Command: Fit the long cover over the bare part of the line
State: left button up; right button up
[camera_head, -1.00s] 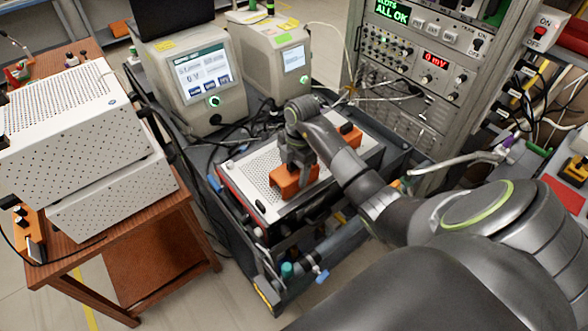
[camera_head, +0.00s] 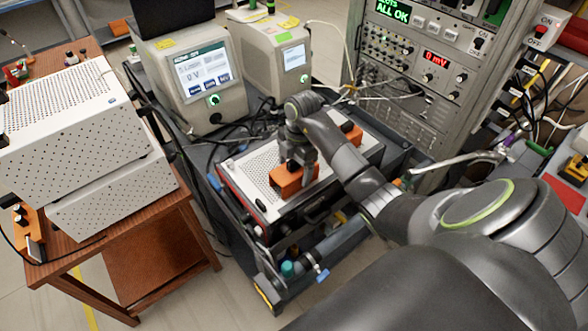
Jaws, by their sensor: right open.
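The long cover (camera_head: 254,174) is a white perforated panel with black ends and orange blocks on top. It lies lengthwise in the dark cart, over the line. Its near orange block (camera_head: 287,181) is right below my right gripper (camera_head: 298,166), which is open with its fingers down at the block. The line under the cover is mostly hidden; a grey pipe (camera_head: 340,245) shows along the cart's near side. My left gripper is out of view.
Two white perforated boxes (camera_head: 75,145) sit on a wooden table (camera_head: 195,215) at left. A grey rack (camera_head: 400,120) stands at the back right. Floor is clear between table and cart.

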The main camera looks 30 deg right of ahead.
jog(key=r, duration=0.3)
jog(key=shift+w+d+r+b, duration=0.1)
jog(key=shift+d+r+b, duration=0.2)
jog(key=shift+b, duration=0.1)
jog(key=r+p, duration=0.4)
jog(key=r, duration=0.1)
jog(key=shift+d+p, duration=0.25)
jog(key=shift+p, duration=0.15)
jog(key=shift+d+r+p, duration=0.2)
jog(key=shift+r+p, duration=0.7)
jog(key=shift+r, duration=0.25)
